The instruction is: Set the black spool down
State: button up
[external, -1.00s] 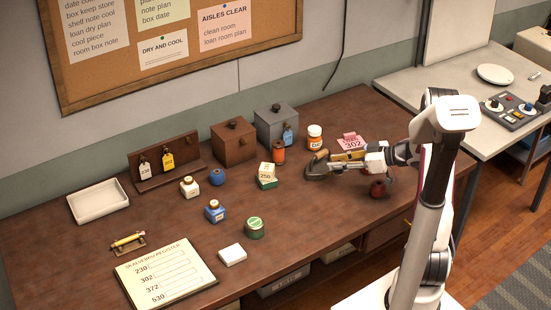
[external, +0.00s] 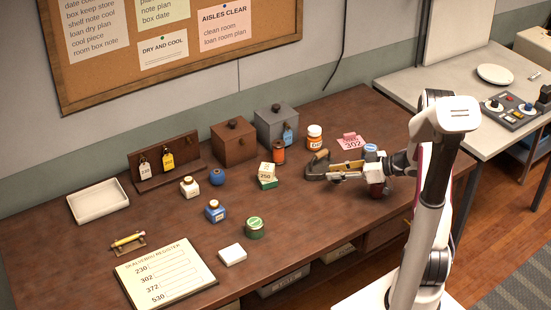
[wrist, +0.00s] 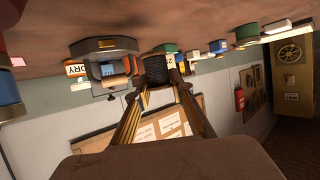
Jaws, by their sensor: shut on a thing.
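The black spool (wrist: 157,71) shows in the wrist view between the fingertips of my gripper (wrist: 158,82), which is shut on it. In the external view my gripper (external: 338,174) is low over the right part of the brown table, pointing left. There the spool is hard to tell apart from a dark grey curved tool with a wooden knob (external: 319,155), close to the fingertips. I cannot tell whether the spool touches the table.
An orange-labelled jar (external: 314,137) and pink 302 card (external: 352,142) stand further back. The table's front middle is largely clear, right of the green tin (external: 254,228).

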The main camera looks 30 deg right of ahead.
jog(key=shift+f, duration=0.7)
jog(key=shift+f, duration=0.15)
jog(key=shift+f, duration=1.95)
jog(key=shift+f, duration=0.1)
jog(key=o, duration=0.8)
jog(key=shift+s+d+r, duration=0.25)
jog(key=shift+r, duration=0.05)
jog(key=shift+v, duration=5.6)
